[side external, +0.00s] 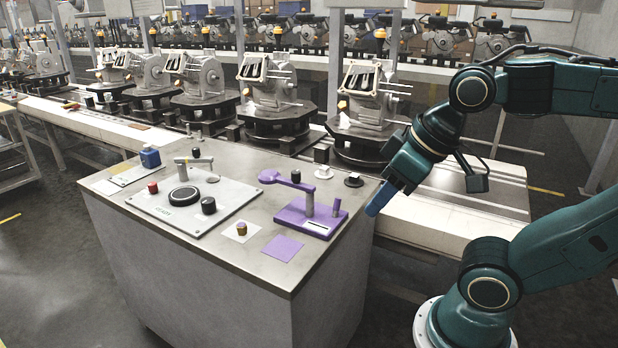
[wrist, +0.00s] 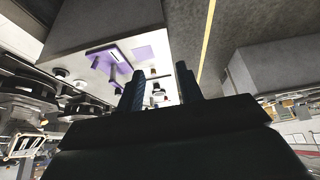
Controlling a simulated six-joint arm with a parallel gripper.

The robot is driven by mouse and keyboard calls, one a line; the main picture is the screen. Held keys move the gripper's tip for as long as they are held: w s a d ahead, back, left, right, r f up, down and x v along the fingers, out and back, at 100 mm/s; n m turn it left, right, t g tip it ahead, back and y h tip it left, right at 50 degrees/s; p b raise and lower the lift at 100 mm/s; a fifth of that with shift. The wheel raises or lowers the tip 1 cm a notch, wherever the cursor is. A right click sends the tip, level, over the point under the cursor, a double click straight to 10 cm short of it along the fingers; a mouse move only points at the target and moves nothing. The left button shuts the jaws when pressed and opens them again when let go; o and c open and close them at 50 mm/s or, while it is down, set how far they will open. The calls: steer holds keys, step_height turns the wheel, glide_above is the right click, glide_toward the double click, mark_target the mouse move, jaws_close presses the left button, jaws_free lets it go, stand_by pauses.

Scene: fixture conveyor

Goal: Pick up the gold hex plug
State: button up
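The gold hex plug (side external: 242,228) is a small brown-gold piece standing on a white square pad near the front of the grey table, left of the purple square mat (side external: 282,248). In the wrist view a small dark spot that may be the plug shows between the fingers, too small to be sure. My gripper (side external: 376,208) is off the table's right edge, tilted down, well right of the plug. In the wrist view its two dark fingers (wrist: 160,85) stand apart with nothing held between them.
A purple fixture (side external: 312,220) with a raised arm and post stands between my gripper and the plug. A grey plate (side external: 165,209) with knobs and a lever lies left. The conveyor (side external: 450,215) with several machine housings runs behind the table (side external: 300,275).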

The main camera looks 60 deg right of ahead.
steer(key=o, duration=0.4)
steer(key=shift+c, duration=0.2)
steer(key=w+d+r+n+g, duration=0.2)
steer(key=w+n, duration=0.3)
steer(key=w, duration=0.6)
steer(key=w+d+r+n+g, duration=0.1)
steer(key=w+n, duration=0.4)
steer(key=w, duration=0.6)
steer(key=w+d+f+n+g, duration=0.1)
steer(key=w+d+f+n, duration=0.2)
steer(key=w+f+n, duration=0.2)
steer(key=w+d+f+n+g, duration=0.1)
steer(key=w+d+f+n, duration=0.2)
steer(key=w+f, duration=0.7)
steer(key=w+n, duration=0.2)
steer(key=w, duration=0.1)
steer(key=shift+g, duration=0.3)
